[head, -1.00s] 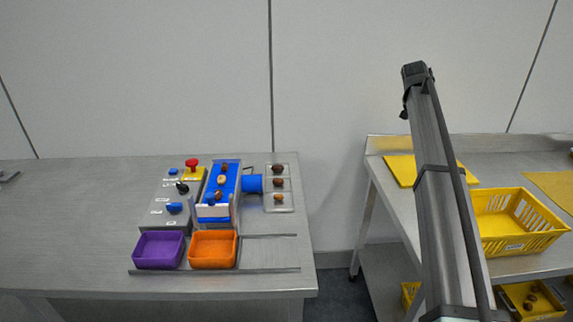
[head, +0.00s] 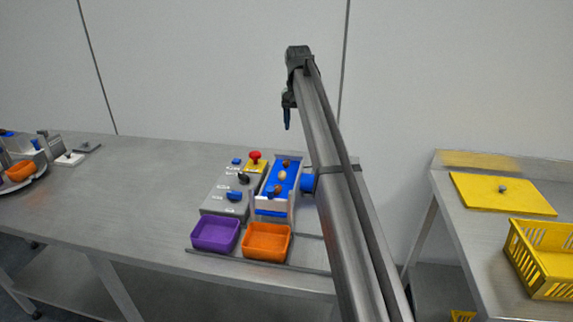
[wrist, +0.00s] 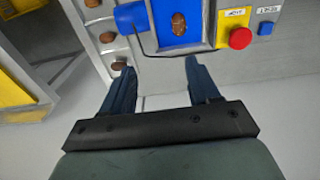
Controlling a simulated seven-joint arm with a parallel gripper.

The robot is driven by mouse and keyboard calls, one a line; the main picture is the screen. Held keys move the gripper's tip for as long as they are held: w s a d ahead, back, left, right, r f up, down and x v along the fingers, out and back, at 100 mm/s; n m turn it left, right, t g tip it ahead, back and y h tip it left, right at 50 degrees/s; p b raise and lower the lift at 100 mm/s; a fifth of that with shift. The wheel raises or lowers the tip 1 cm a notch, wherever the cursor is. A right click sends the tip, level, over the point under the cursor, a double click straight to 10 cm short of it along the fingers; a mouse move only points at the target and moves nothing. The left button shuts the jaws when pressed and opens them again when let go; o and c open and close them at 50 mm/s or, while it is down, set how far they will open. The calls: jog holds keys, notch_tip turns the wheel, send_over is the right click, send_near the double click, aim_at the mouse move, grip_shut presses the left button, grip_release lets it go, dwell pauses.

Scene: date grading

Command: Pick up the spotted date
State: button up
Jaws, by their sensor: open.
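On the blue belt (head: 269,196) several small dates lie in a line in the head view: a brown one (head: 286,163), a pale tan one (head: 283,175) and a darker one (head: 277,188). The wrist view shows one mottled brown date (wrist: 178,24) on the belt. I cannot tell for sure which date is the spotted one. My gripper (wrist: 157,76) is open and empty, apart from the dates. In the head view my gripper (head: 287,118) hangs above and behind the belt.
Beside the belt a metal plate holds brown dates (wrist: 107,37); my arm hides it in the head view. A control box has a red button (head: 255,156). Purple (head: 215,234) and orange (head: 266,242) bins stand in front. A yellow basket (head: 540,262) is at right.

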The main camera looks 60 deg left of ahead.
jog(key=s+a, duration=0.1)
jog(key=s, duration=0.2)
send_over(286, 160)
jog(key=shift+n, duration=0.3)
jog(key=f, duration=0.8)
jog(key=shift+d, duration=0.35)
jog(key=shift+w+a+f, duration=0.1)
jog(key=shift+a+f, duration=0.1)
jog(key=shift+f, duration=1.2)
jog(key=shift+a+f, duration=0.15)
jog(key=shift+f, duration=1.25)
jog(key=c, duration=0.9)
